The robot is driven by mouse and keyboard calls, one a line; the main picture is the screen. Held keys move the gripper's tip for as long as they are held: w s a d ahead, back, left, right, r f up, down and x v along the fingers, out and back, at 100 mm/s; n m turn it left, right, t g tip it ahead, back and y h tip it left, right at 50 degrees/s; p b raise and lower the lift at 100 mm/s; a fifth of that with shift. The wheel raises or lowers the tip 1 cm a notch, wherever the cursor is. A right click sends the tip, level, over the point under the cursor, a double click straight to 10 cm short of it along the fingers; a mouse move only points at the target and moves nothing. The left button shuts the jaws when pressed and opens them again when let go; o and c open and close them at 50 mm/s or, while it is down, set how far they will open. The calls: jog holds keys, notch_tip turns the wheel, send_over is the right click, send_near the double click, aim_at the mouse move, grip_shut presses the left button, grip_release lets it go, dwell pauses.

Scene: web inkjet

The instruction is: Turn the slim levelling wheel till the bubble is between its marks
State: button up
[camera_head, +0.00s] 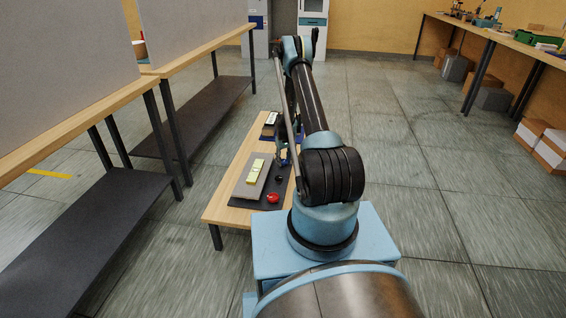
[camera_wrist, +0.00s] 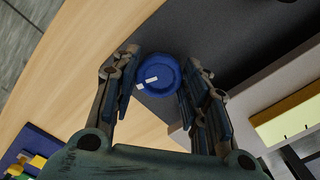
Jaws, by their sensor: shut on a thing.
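A round blue wheel (camera_wrist: 150,64) with white marks on its top shows in the wrist view. It stands on a dark mat, between the two fingers of my gripper (camera_wrist: 159,76). The fingers are shut on its sides. In the head view the gripper is mostly hidden by my arm. A pale yellow-green strip (camera_head: 256,170) lies on a grey block on the low bench. A similar yellow-green surface (camera_wrist: 292,117) shows at the right of the wrist view.
A red knob (camera_head: 272,198) and a black knob (camera_head: 279,178) stand by the grey block on the low wooden bench (camera_head: 224,209). Blue and yellow pieces (camera_wrist: 28,165) lie at the lower left of the wrist view.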

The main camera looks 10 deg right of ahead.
aim_at(284, 161)
jog(key=shift+w+n, duration=0.1)
jog(key=shift+n, duration=0.3)
jog(key=o, duration=1.1)
notch_tip(284, 161, up, 12)
jog(key=shift+f, duration=0.1)
dwell(0.4)
